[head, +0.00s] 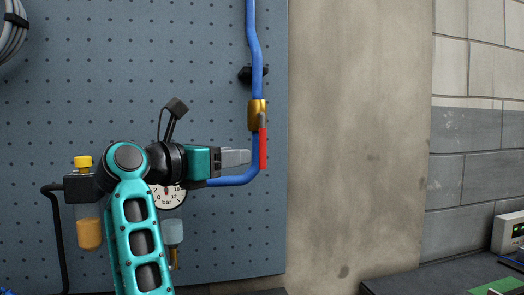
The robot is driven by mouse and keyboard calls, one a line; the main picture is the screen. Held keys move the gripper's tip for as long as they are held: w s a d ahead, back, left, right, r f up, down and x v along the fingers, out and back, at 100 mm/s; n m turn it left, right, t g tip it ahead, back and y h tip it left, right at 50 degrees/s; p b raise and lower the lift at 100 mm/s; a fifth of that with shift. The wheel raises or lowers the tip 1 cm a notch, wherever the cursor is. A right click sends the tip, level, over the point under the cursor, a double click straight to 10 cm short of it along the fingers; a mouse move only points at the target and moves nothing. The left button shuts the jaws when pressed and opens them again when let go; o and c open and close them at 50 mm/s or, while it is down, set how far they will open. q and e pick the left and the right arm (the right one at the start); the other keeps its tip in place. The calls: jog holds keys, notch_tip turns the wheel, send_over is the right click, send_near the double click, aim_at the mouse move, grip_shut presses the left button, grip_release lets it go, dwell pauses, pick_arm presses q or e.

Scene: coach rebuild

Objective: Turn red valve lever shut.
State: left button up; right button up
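The red valve lever (263,147) hangs straight down, in line with the upright part of the blue pipe, from a brass valve body (257,114). My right gripper (246,157) comes in from the left at the height of the lever, its grey fingers pointing right. Its tips end just left of the lever, in front of or beside the blue pipe; I cannot tell whether they touch it. The fingers are seen side-on and overlap, so their opening is hidden. My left gripper is not in view.
The blue pipe (254,45) runs down a grey pegboard (120,60) and bends left behind my gripper. A pressure gauge (168,196) and a yellow-capped filter unit (88,215) are partly behind my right arm. Bare wall lies right of the lever.

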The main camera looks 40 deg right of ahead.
aim_at(260, 152)
jog(key=d, duration=0.3)
jog(key=d+p, duration=0.1)
jog(key=d, duration=0.2)
jog(key=w+d, duration=0.1)
jog(key=d, duration=0.2)
jog(key=shift+d, duration=0.25)
jog(key=shift+c, duration=0.2)
grip_shut()
